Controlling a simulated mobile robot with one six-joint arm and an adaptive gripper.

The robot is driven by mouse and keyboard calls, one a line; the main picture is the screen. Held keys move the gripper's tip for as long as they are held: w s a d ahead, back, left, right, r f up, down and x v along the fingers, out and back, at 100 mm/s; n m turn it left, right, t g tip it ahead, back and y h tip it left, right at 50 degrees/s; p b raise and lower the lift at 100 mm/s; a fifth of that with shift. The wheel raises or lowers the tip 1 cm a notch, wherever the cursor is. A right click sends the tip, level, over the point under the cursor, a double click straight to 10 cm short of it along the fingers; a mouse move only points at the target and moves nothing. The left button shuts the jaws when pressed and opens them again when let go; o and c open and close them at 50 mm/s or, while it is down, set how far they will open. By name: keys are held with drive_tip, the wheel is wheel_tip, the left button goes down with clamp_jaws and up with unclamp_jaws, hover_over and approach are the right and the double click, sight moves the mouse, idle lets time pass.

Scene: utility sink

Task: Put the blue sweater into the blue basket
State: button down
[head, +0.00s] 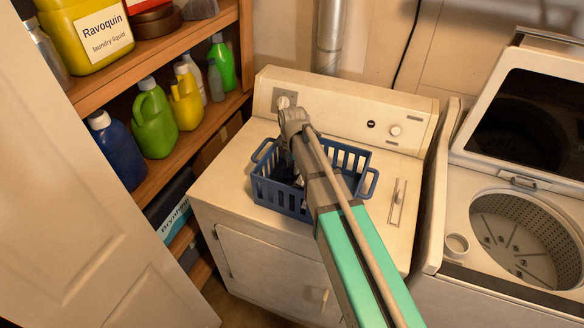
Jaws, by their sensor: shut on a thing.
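The blue basket (285,198) stands on top of the white dryer, with slatted sides and a handle at each end. My arm reaches over it from the front, and my gripper (288,178) points down inside it, partly hidden by my own arm and the basket wall. My gripper is shut on dark blue cloth (281,167), which looks like the blue sweater and shows only in part inside the basket. I cannot tell whether the cloth touches the basket floor.
The dryer top (222,178) is clear left of the basket. An open top-loading washer (520,235) stands at the right with its lid up. A wooden shelf (160,185) with several bottles is at the left, behind a white door (70,190).

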drive_tip(key=shift+f, duration=0.1)
drive_tip(key=shift+c, duration=2.2)
unclamp_jaws()
wheel_tip(320, 180, up, 12)
drive_tip(key=p, duration=1.2)
drive_tip(key=shift+d, duration=0.1)
drive_tip(key=s+d+m, duration=1.6)
drive_tip(key=d+m, duration=0.4)
drive_tip(key=m, duration=0.6)
